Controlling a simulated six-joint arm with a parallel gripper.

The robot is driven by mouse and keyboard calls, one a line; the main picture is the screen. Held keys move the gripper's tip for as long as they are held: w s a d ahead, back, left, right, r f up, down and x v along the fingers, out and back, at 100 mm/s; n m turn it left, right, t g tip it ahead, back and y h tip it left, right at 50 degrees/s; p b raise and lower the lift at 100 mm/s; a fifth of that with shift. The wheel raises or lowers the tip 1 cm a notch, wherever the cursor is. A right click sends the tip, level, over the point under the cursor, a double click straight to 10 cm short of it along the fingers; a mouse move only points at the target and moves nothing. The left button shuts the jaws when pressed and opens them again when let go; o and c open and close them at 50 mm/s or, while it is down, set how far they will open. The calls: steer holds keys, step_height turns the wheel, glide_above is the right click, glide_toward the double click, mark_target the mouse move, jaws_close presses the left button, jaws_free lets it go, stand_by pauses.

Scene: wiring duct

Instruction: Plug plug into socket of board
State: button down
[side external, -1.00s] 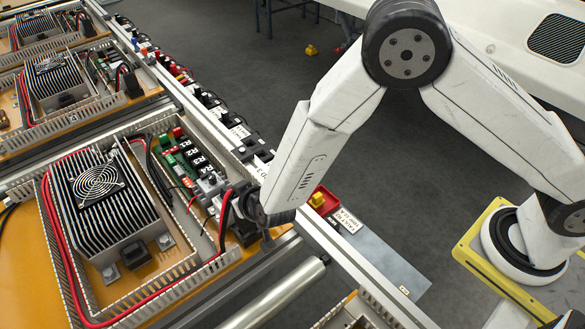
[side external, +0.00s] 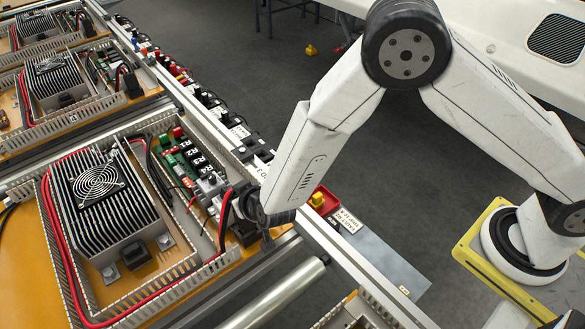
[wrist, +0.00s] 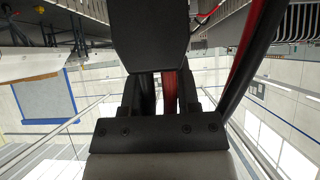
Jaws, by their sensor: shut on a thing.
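My gripper (wrist: 163,90) is shut on the black plug (wrist: 148,38), which fills the upper middle of the wrist view. Thick red and black cables (wrist: 250,50) run beside the gripper, and more cable shows between its fingers. In the side view my gripper (side external: 262,222) is at the right end of the board (side external: 160,299), low beside the wiring duct. The plug is hard to tell apart there from the dark parts around it. The board carries a finned heat sink with a fan (side external: 98,183). The socket cannot be made out, and whether the plug touches it cannot be told.
Green circuit parts and black relays (side external: 196,158) stand left of my gripper. Slotted duct walls edge the board. A roller (side external: 285,290) lies in front.

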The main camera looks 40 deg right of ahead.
steer(key=shift+f, duration=1.45)
steer(key=shift+c, duration=1.3)
jaws_free()
steer(key=shift+s, duration=0.1)
steer(key=v, duration=0.7)
steer(key=shift+s+r, duration=0.2)
steer(key=shift+r, duration=0.05)
